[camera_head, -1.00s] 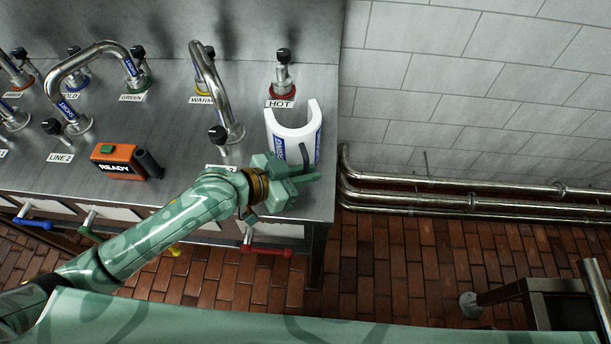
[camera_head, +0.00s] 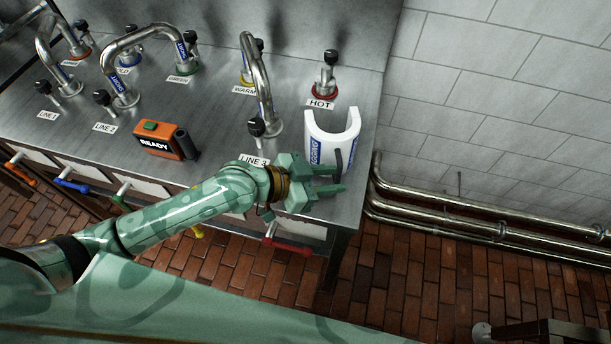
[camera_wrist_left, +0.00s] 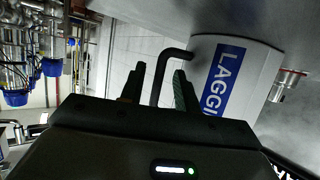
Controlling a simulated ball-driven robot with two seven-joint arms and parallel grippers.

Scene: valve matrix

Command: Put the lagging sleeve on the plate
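The lagging sleeve (camera_head: 347,136) is a white U-shaped shell with blue lettered panels and a black handle. It stands on the steel counter in front of the HOT valve. It also shows in the left wrist view (camera_wrist_left: 262,75). My left gripper (camera_head: 337,180) is at the sleeve's near side with its fingers apart. In the left wrist view, the black handle (camera_wrist_left: 160,75) lies between the open fingers (camera_wrist_left: 158,92), with gaps visible on both sides. My right gripper is out of view. I cannot pick out the plate.
The HOT valve (camera_head: 327,76) stands behind the sleeve. A bent pipe (camera_head: 259,80) rises to its left. An orange READY box (camera_head: 162,140) sits further left on the counter (camera_head: 215,125). Coloured handles line the front. Wall pipes (camera_head: 440,218) run right of the counter.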

